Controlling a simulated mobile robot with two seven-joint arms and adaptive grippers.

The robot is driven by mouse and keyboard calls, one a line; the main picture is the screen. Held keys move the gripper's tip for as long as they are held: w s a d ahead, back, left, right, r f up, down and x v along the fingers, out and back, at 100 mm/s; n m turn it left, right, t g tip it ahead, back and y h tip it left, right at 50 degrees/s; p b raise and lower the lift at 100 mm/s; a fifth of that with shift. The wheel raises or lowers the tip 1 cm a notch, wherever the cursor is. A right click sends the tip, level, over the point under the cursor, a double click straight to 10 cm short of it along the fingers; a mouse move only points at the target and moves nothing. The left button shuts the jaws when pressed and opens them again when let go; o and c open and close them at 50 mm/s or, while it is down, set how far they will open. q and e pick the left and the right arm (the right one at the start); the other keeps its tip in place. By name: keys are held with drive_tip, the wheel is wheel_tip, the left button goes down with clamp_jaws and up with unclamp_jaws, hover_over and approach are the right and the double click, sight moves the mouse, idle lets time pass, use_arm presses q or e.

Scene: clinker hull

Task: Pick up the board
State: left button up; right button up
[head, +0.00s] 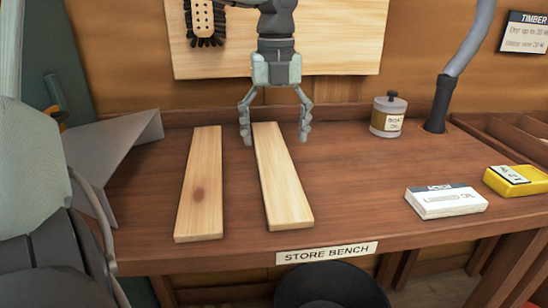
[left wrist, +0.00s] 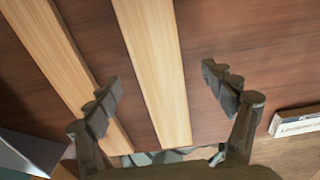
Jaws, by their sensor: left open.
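Two pale wooden boards lie apart on the bench. The left board (head: 200,185) has a dark knot, and the right board (head: 284,185) is plain. My left gripper (head: 275,136) is open and empty, pointing down above the far end of the right board, with a finger to each side of it. In the left wrist view the right board (left wrist: 156,65) runs between the open fingers (left wrist: 165,97), while the left board (left wrist: 52,45) passes partly behind the left finger. I cannot tell the exact height of the fingertips. My right gripper is not in view.
The store bench (head: 345,185) has free room right of the boards. A grey angled metal piece (head: 120,140) stands left. A lidded jar (head: 388,117), a grey pipe (head: 455,75), a white box (head: 445,201) and a yellow box (head: 514,181) are to the right.

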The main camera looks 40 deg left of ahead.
sight(274, 157)
use_arm(q)
drive_tip(key=f, duration=0.3)
drive_tip(key=shift+s+f, duration=0.2)
drive_tip(key=shift+f, duration=0.2)
drive_tip(key=shift+r, duration=0.1)
drive_tip(key=c, duration=1.4)
